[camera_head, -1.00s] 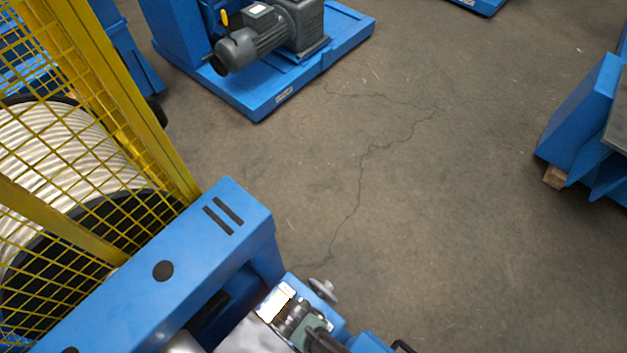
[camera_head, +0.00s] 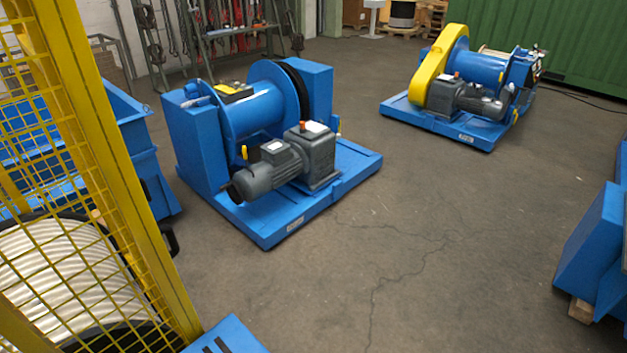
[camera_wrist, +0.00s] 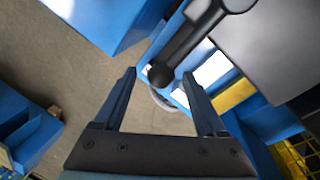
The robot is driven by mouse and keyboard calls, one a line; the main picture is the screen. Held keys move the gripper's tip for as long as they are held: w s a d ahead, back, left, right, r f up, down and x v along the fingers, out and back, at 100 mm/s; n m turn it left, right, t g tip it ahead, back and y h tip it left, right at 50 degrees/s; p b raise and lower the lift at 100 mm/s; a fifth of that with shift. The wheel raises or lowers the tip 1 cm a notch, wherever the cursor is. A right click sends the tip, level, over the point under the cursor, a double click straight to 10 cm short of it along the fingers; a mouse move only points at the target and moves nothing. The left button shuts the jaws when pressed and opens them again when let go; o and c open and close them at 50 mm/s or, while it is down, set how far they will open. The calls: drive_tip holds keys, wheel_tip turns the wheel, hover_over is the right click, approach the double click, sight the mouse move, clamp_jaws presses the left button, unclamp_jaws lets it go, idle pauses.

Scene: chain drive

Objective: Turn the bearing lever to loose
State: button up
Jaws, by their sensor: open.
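My gripper (camera_wrist: 159,75) is open in the wrist view, with its two dark fingers spread. A black lever (camera_wrist: 186,43) with a rounded knob at its end slants down from a round hub at the top of this view. It looks like the bearing lever. Its knob appears between the two fingertips, with a visible gap to each; I cannot tell how far beyond them it is. No label shows whether the lever stands at loose. Neither my gripper nor this lever shows in the head view.
In the wrist view, blue machine parts (camera_wrist: 103,22) and a grey panel (camera_wrist: 285,45) lie around the lever. The head view shows a yellow mesh guard (camera_head: 115,190) at left, two blue winches (camera_head: 270,205) (camera_head: 440,125) and clear floor (camera_head: 450,250) between machines.

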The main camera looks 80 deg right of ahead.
wheel_tip(320, 180, up, 12)
drive_tip(key=w, duration=0.2)
drive_tip(key=shift+w, duration=0.1)
idle(0.7)
